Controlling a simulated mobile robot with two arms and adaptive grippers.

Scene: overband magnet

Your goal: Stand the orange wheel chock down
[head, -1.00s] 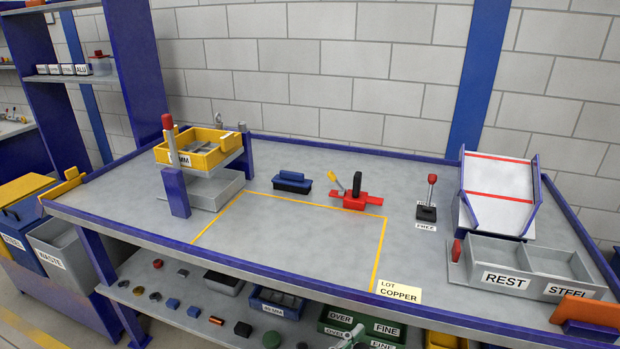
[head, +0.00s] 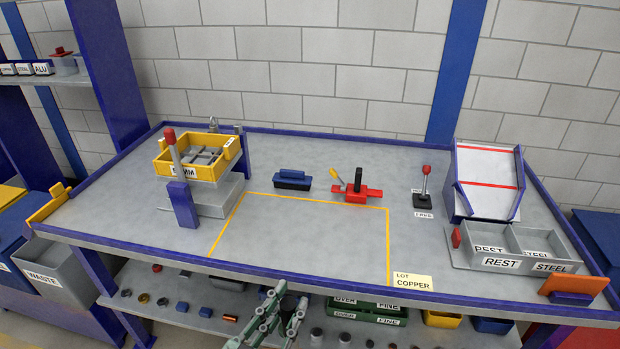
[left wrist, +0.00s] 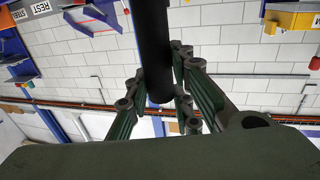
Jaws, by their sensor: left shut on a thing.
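An orange slanted piece (head: 578,285) stands upright on a low blue base at the right front corner of the bench. It is the orange thing that shows best, but I cannot tell for sure that it is the wheel chock. My left gripper (head: 287,300) is at the bottom middle of the head view, in front of the bench's front edge and well to the left of the orange piece. In the left wrist view its green fingers (left wrist: 160,75) are shut around a black cylinder (left wrist: 154,45). The cylinder's upper part runs out of the picture. My right gripper is not in view.
The bench top (head: 310,235) is clear inside the yellow outline. Around it stand a yellow tray (head: 170,165) on a stand, a blue block (head: 292,180), a red clamp (head: 360,195), a black lever (head: 424,188) and grey bins (head: 500,262). A shelf below holds several small parts.

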